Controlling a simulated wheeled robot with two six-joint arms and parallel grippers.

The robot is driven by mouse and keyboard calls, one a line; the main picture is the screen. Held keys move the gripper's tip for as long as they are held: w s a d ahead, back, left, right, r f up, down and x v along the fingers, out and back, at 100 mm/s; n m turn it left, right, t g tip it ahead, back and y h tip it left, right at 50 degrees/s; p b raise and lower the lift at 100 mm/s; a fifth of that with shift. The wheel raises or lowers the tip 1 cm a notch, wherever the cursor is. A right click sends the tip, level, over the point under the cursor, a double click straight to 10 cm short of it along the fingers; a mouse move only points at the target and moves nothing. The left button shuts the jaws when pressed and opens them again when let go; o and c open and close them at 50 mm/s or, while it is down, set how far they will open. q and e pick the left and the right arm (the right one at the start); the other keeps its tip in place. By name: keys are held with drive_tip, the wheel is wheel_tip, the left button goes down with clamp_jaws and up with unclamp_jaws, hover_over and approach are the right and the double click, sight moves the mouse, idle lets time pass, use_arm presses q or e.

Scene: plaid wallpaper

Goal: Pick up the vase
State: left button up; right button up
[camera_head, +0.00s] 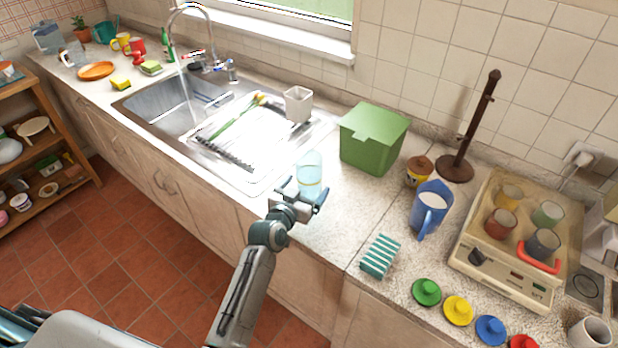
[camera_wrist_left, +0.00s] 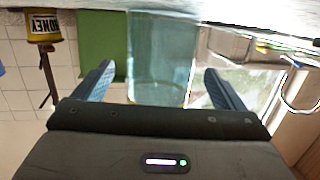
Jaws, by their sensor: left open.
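The vase (camera_head: 310,168) is a pale blue, see-through glass vessel standing upright on the counter between the sink and the green box. My left gripper (camera_head: 301,193) is open at the near side of the vase, low over the counter's front part. In the left wrist view, which is upside down, the vase (camera_wrist_left: 161,45) shows in the gap between the two blue-lined fingers (camera_wrist_left: 158,78), with room on both sides. I cannot tell how far the fingertips reach around it. My right gripper is not in view.
A green lidded box (camera_head: 372,140) stands just right of the vase. A dish rack (camera_head: 232,138) with a sink lies left. A honey jar (camera_head: 418,171), blue pitcher (camera_head: 431,205) and striped sponge (camera_head: 380,256) are farther right. Counter in front of the box is clear.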

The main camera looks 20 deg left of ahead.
use_arm(q)
drive_tip(key=shift+w, duration=0.2)
drive_tip(key=shift+s, duration=0.1)
drive_tip(key=c, duration=1.3)
drive_tip(key=shift+r, duration=0.15)
